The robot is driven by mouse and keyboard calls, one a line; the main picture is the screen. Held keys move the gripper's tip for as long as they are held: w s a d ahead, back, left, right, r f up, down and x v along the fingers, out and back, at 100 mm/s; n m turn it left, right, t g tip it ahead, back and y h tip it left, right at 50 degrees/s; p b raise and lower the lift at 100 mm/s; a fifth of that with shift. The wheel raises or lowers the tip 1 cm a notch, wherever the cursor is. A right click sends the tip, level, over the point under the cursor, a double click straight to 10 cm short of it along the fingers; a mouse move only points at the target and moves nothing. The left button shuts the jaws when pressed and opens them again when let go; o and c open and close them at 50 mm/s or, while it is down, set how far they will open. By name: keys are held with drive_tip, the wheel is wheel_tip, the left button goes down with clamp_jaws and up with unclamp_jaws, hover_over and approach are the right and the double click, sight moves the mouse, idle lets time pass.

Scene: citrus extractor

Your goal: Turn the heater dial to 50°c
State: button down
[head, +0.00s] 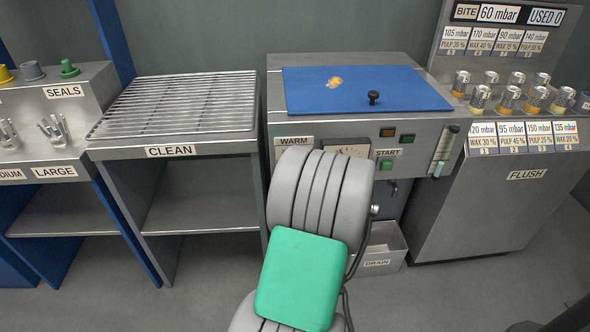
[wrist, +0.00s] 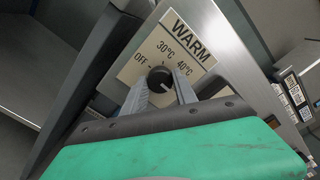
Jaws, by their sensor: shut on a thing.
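The heater dial (wrist: 159,78) is a round black knob on a pale plate under a WARM label in the wrist view. The plate (wrist: 133,70) reads OFF, 30°C and 40°C; no 50°C mark shows, and my gripper covers the lower right of the plate. My gripper (wrist: 161,84) has its two grey fingers on either side of the knob, shut on it. A small pale line shows on the knob, but which mark it points to is unclear. In the head view my arm hides the dial and the gripper, below the WARM label (head: 294,141).
The machine has a blue lid (head: 405,92) with a black knob, a gauge, a green START button (head: 386,165) and a drain bin (head: 383,250). A CLEAN rack (head: 175,104) stands to its left.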

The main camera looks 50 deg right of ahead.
drive_tip(key=c, duration=1)
unclamp_jaws()
drive_tip(key=shift+o, duration=0.2)
drive_tip(key=b+v, duration=0.2)
drive_tip(key=v, duration=0.6)
